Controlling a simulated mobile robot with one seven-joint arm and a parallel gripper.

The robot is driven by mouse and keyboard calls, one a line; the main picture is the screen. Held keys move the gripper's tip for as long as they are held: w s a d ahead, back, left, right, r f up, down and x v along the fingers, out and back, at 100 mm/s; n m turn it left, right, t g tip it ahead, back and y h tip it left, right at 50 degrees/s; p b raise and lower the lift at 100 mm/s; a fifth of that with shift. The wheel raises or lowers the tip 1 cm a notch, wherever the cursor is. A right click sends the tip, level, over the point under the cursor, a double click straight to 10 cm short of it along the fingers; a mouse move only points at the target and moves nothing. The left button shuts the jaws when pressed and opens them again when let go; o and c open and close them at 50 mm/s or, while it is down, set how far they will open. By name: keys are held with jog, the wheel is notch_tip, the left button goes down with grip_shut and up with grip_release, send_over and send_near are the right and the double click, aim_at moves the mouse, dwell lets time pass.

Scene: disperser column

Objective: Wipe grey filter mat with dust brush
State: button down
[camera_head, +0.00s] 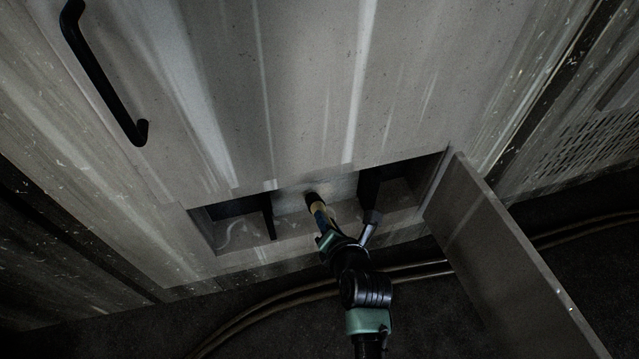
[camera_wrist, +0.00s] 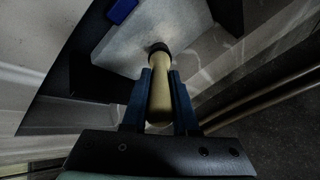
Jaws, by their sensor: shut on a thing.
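My gripper (camera_head: 324,228) reaches into a low opening in the cabinet. It is shut on the pale handle of the dust brush (camera_wrist: 160,98), with one blue finger on each side in the wrist view. The brush also shows in the head view (camera_head: 318,209). Its dark end (camera_wrist: 158,48) points at the grey filter mat and overlaps its near edge in the wrist view; I cannot tell whether they touch. The grey filter mat (camera_wrist: 150,35) is a pale, flat, square-edged panel inside the opening. It shows partly in the head view (camera_head: 341,187), behind the brush.
Black uprights (camera_head: 268,214) (camera_head: 370,186) stand left and right of the mat. A blue piece (camera_wrist: 122,10) lies at the mat's far side. An open flap (camera_head: 505,255) juts out on the right. A black handle (camera_head: 98,75) is above left. Cables (camera_head: 270,309) run along the dark floor.

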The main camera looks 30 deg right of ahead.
jog(key=shift+s+d+r+b, duration=0.75)
jog(key=shift+d+r+b, duration=0.1)
jog(key=shift+d, duration=1.65)
jog(key=shift+w+a+r+p, duration=0.35)
jog(key=shift+w+a+p, duration=0.9)
jog(key=shift+a, duration=1.75)
jog(key=shift+w+a+r+p, duration=0.3)
jog(key=shift+w+a+p, duration=0.25)
jog(key=shift+a+p, duration=1.85)
jog(key=shift+s+d+f+b, duration=0.1)
jog(key=shift+s+d+b, duration=0.35)
jog(key=shift+d, duration=0.5)
jog(key=shift+s+d+f+b, duration=0.1)
jog(key=shift+s+d+b, duration=0.2)
jog(key=shift+d+b, duration=0.5)
jog(key=shift+s+d+b, duration=0.35)
jog(key=shift+d, duration=0.75)
jog(key=shift+s+d+r+b, duration=0.1)
jog(key=shift+s+d+b, duration=0.1)
jog(key=shift+d+b, duration=0.45)
jog(key=shift+s+d+f+b, duration=0.1)
jog(key=shift+s+d+b, duration=0.2)
jog(key=shift+d, duration=0.8)
jog(key=shift+s+d+r+b, duration=0.15)
jog(key=shift+d+b, duration=0.3)
jog(key=shift+d, duration=0.4)
